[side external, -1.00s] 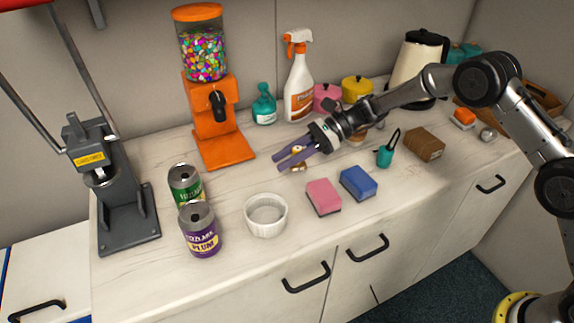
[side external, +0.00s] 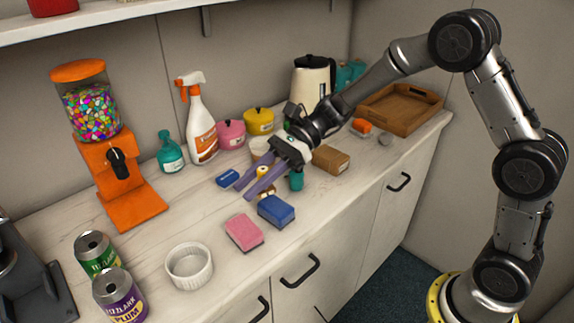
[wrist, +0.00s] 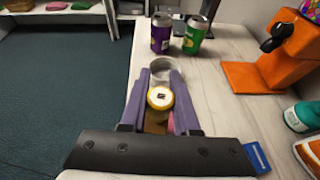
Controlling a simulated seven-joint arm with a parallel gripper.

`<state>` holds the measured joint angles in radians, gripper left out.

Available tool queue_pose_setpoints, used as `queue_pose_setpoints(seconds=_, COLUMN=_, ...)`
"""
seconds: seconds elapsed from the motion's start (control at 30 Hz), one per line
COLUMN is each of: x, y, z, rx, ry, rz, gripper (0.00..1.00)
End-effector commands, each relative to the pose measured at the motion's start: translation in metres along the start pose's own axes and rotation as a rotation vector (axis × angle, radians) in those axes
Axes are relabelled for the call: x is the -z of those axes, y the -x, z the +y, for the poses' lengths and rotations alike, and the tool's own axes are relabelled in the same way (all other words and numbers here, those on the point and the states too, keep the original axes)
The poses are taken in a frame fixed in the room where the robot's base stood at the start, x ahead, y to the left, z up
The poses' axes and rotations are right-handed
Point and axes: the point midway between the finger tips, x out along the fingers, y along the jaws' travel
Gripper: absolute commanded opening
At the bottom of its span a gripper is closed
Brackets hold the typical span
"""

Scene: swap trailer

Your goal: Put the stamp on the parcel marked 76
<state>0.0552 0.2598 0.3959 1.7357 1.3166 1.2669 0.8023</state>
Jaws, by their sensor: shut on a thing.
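My gripper (side external: 245,190) is shut on the stamp (side external: 263,172), which has a yellow round top and a brown lower part. It is held above the counter behind the blue and pink sponges. In the wrist view the stamp's yellow top (wrist: 160,97), with a small dark mark, sits between my purple fingers (wrist: 156,80). A brown box-shaped parcel (side external: 333,160) lies on the counter to the right of my gripper. I cannot read a number on it, and no other parcel is clear to me.
A blue sponge (side external: 277,211) and pink sponge (side external: 244,232) lie in front of my gripper. A small blue box (side external: 228,178) is left of it, and a teal object (side external: 296,181) is close on its right. A white bowl (side external: 189,267) and two cans stand front left. A wooden tray (side external: 428,101) is back right.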

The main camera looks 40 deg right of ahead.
Motion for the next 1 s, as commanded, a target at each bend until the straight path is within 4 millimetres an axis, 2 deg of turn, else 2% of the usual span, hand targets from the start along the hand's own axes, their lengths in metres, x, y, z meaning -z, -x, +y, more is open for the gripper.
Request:
queue_pose_setpoints(seconds=0.13, x=0.006, y=0.005, z=0.004, rx=0.045, ry=-0.02, rz=0.0, gripper=0.0)
queue_pose_setpoints(seconds=0.27, x=0.014, y=0.038, z=-0.001, rx=0.156, ry=-0.063, rz=-0.001, gripper=0.0)
queue_pose_setpoints(seconds=0.37, x=0.022, y=0.072, z=-0.005, rx=0.264, ry=-0.106, rz=-0.002, gripper=0.0)
queue_pose_setpoints(seconds=0.5, x=0.035, y=0.131, z=-0.006, rx=0.439, ry=-0.177, rz=-0.003, gripper=0.0)
queue_pose_setpoints(seconds=0.7, x=0.052, y=0.209, z=0.005, rx=0.673, ry=-0.273, rz=-0.004, gripper=0.0)
queue_pose_setpoints(seconds=0.83, x=0.059, y=0.246, z=0.014, rx=0.778, ry=-0.316, rz=-0.004, gripper=0.0)
queue_pose_setpoints(seconds=1.0, x=0.062, y=0.274, z=0.021, rx=0.848, ry=-0.347, rz=-0.004, gripper=0.0)
